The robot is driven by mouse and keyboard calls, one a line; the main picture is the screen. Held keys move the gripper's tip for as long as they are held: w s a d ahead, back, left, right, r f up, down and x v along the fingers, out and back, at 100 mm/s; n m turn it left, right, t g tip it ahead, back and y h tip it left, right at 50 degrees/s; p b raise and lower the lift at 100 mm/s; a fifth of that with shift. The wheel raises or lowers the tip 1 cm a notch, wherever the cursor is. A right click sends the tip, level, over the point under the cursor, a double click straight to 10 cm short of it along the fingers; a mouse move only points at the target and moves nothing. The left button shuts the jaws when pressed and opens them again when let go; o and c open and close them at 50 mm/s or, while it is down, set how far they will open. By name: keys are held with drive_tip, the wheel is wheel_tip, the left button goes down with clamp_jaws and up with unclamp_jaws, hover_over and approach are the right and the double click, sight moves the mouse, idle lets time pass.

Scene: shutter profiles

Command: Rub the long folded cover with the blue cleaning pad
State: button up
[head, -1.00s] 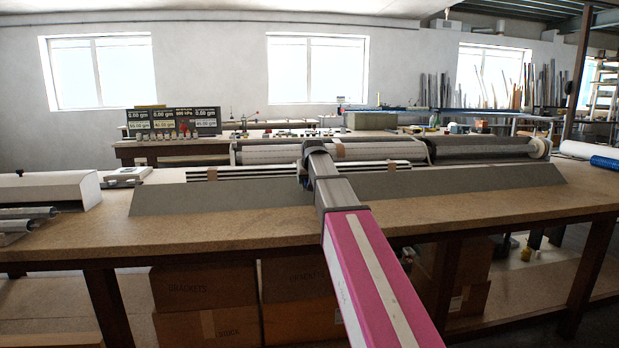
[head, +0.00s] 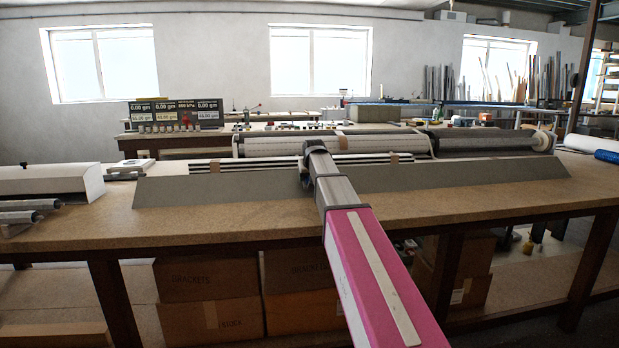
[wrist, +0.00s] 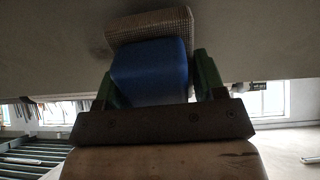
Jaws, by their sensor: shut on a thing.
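The long folded cover (head: 225,191) is a grey, slanted strip along the bench top in the head view, reaching left and right of my arm. In the wrist view its plain grey surface (wrist: 50,50) fills the top. My gripper (wrist: 152,72) has green fingers and is shut on the blue cleaning pad (wrist: 150,73). The pad's tan, textured face (wrist: 150,25) is turned to the grey surface, with a dark shadow beside it. I cannot tell for sure whether they touch. In the head view my arm hides the gripper and pad.
Striped profiles (head: 240,165) and long rolled shutters (head: 385,144) lie behind the cover. A white housing (head: 50,181) and metal tubes (head: 30,211) are at the left; a blue roll (head: 606,156) is at the right. The bench front (head: 240,226) is clear.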

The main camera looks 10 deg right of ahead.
drive_tip(key=shift+x, duration=0.95)
idle(0.3)
drive_tip(key=shift+d, duration=0.1)
drive_tip(key=shift+d+r, duration=0.1)
drive_tip(key=shift+d, duration=1.7)
drive_tip(key=shift+w+d+f, duration=0.1)
drive_tip(key=shift+d+f, duration=0.1)
drive_tip(key=shift+d, duration=1.65)
drive_tip(key=shift+a, duration=0.15)
drive_tip(key=shift+a+f, duration=0.1)
drive_tip(key=shift+a, duration=3.55)
drive_tip(key=shift+v, duration=3)
